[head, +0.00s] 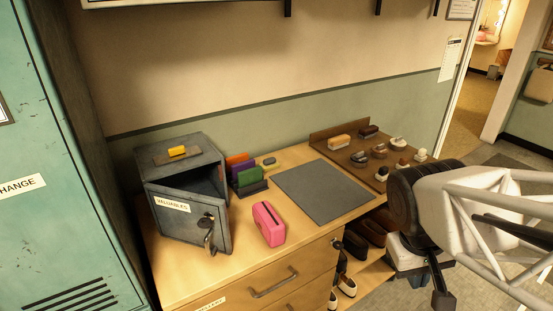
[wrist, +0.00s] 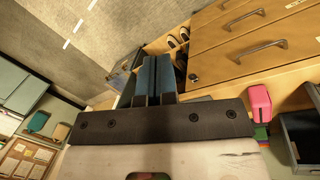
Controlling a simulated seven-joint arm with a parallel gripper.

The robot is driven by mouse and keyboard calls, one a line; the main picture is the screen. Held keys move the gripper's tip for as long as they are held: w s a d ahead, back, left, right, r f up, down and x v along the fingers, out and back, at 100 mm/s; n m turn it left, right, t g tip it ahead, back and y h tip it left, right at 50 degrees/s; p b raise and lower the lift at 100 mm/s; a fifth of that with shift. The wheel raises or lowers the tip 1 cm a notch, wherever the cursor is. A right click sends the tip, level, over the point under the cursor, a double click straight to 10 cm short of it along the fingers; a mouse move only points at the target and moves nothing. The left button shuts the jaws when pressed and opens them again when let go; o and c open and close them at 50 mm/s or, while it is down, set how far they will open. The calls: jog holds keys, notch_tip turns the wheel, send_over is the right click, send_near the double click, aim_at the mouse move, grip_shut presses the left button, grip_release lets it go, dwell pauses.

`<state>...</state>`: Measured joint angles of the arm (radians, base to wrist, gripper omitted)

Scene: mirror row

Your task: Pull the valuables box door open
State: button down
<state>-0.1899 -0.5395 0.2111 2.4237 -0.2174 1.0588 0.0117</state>
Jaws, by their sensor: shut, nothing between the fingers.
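The grey valuables box (head: 180,153) stands at the left end of the wooden counter. Its door (head: 188,222), labelled VALUABLES, stands ajar, with its right edge swung out and the dark inside showing above it. A key with a tag (head: 208,234) hangs at the door's right side. My gripper (head: 443,298) is in the lower right of the head view, beyond the counter's right end and well apart from the box. Its fingers (wrist: 155,82) are together and empty in the wrist view. Part of the grey box (wrist: 301,135) shows at that view's right edge.
A pink purse (head: 268,224) stands just right of the door. Coloured wallets (head: 243,174) stand behind it in a rack. A grey mat (head: 323,191) lies bare mid-counter. A brown tray (head: 347,161) holds several small items. A green locker (head: 62,190) flanks the box's left.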

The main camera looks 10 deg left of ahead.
jog(key=shift+s+d+r+m+t+y, duration=1.1)
jog(key=shift+s+d+r+m, duration=0.55)
jog(key=shift+r+m, duration=0.1)
jog(key=w+a+r+n+g+y, duration=0.35)
jog(key=w+a+n, duration=0.45)
jog(key=w+a, duration=0.65)
jog(key=w+a+n+g+y, duration=0.1)
jog(key=w+a+n, duration=0.3)
jog(key=a, duration=0.7)
jog(key=w+a+n+g+y, duration=0.1)
jog(key=w+a+n, duration=0.3)
jog(key=a, duration=0.8)
jog(key=shift+a+f+n+g, duration=0.2)
jog(key=shift+n+g, duration=0.15)
jog(key=shift+g, duration=0.4)
jog(key=shift+f+y, duration=0.15)
jog(key=shift+y, duration=0.1)
